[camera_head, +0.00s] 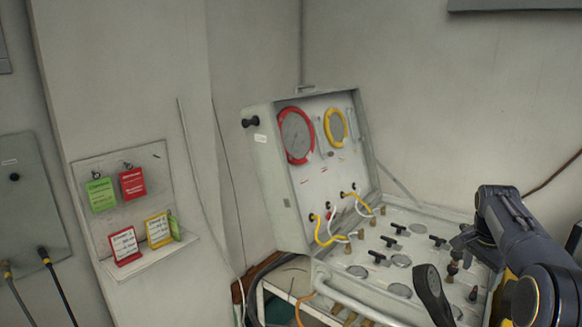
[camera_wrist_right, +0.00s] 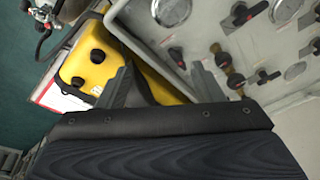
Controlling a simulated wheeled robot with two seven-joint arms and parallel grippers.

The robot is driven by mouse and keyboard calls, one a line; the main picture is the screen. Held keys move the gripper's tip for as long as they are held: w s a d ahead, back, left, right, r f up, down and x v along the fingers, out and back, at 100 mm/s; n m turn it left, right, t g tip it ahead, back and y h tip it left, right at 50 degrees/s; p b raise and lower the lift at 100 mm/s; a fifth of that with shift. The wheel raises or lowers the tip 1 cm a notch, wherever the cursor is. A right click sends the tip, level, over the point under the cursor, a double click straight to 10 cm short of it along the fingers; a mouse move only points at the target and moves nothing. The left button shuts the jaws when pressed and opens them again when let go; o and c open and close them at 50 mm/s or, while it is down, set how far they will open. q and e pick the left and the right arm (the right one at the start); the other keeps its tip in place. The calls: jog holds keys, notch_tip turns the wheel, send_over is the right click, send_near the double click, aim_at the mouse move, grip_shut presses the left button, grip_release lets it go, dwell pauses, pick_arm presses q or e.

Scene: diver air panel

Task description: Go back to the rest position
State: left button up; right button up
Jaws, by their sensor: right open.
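The diver air panel is an open grey case. Its upright lid (camera_head: 290,190) carries a red-ringed gauge (camera_head: 296,135) and a yellow-ringed gauge (camera_head: 336,127). Its lower panel (camera_head: 412,222) holds black T-handle valves, round dials and brass fittings. My right arm comes in from the right in the head view, with the right gripper (camera_head: 468,241) above the right part of the lower panel. In the right wrist view the right gripper (camera_wrist_right: 162,85) has its fingers apart with nothing held between them. My left gripper is not in view.
A wall board with a shelf (camera_head: 150,262) holds red, green and yellow tags at the left. Yellow and white hoses (camera_head: 322,232) hang from the lid. A yellow case (camera_wrist_right: 85,68) lies beside the panel in the wrist view. A dark elongated object (camera_head: 433,295) stands at the panel's front.

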jog(key=s+a+r+n+t+y+b, duration=0.2)
jog(key=s+a+n+y, duration=0.45)
jog(key=s+a, duration=1.1)
jog(key=s+a+f+n+t, duration=0.1)
jog(key=s+a+f+n, duration=0.2)
jog(key=s, duration=0.4)
jog(key=s+a+f+n+t, duration=0.1)
jog(key=s+a+f+n, duration=0.3)
jog(key=s+a+f, duration=0.1)
jog(key=shift+s+a, duration=0.75)
jog(key=shift+s, duration=0.4)
jog(key=shift+o, duration=0.2)
jog(key=shift+h, duration=0.25)
